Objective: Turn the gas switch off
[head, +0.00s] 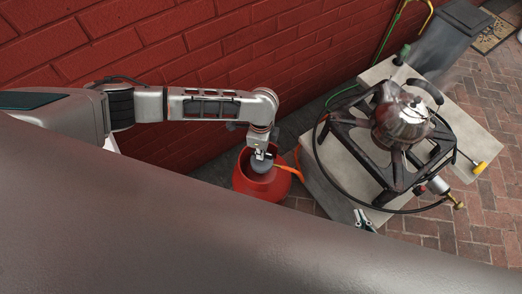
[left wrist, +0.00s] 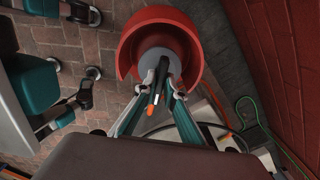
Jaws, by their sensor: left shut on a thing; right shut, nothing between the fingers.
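A red gas cylinder (head: 258,186) stands on the floor by the brick wall, with a grey regulator (head: 262,172) on its top inside the collar. My left gripper (head: 262,155) reaches down onto the regulator from above. In the left wrist view its fingers (left wrist: 164,92) are closed around a narrow black part (left wrist: 162,72) on the grey regulator, which appears to be the gas switch. The fingers partly hide it, and its setting cannot be read. An orange tip shows beside the fingers. My right gripper (head: 365,221) is shut and empty, low beside the grey block.
A black burner stand (head: 345,135) with a metal kettle (head: 402,122) stands on the grey block (head: 330,185) to the right. A black hose curves around the stand. An orange hose (head: 289,171) leaves the cylinder's top. The brick wall is close behind the cylinder.

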